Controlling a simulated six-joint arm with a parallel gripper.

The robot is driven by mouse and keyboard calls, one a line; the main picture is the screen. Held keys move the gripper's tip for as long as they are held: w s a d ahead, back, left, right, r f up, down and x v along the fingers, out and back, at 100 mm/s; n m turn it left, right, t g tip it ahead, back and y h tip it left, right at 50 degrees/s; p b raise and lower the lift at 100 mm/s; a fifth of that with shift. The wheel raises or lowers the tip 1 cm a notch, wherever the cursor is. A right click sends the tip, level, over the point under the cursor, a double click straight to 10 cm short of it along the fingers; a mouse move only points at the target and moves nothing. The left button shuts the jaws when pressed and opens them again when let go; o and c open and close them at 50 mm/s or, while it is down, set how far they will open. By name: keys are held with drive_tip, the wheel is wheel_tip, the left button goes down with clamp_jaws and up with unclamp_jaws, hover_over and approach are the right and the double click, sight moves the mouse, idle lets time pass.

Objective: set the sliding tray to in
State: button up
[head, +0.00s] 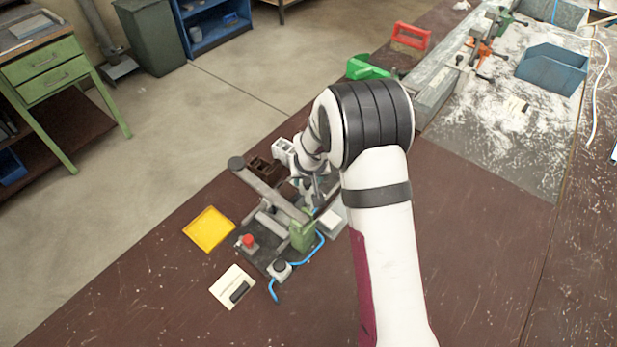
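The clamp fixture stands on the brown bench in the head view, with a long grey lever bar (268,190), a green block (302,236) and a red button (248,240). A pale grey flat piece (332,220) shows just right of the green block, partly behind my arm. It may be the sliding tray, but I cannot tell for certain, nor whether it is in or out. My gripper (318,196) is low over the back right of the fixture. Its fingertips are small and partly hidden, so its opening and any contact are unclear.
A yellow plate (209,229) lies left of the fixture. A white card with a black piece (233,287) lies in front. A blue cable (306,258) curls beside the fixture.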

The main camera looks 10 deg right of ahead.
drive_tip(key=shift+o, duration=0.4)
drive_tip(key=shift+r, duration=0.1)
drive_tip(key=v, duration=1.6)
drive_tip(key=w+m+g, duration=0.4)
drive_tip(key=w+m, duration=0.3)
drive_tip(key=m, duration=0.7)
wheel_tip(320, 180, down, 15)
drive_tip(key=shift+w, duration=0.1)
clamp_jaws()
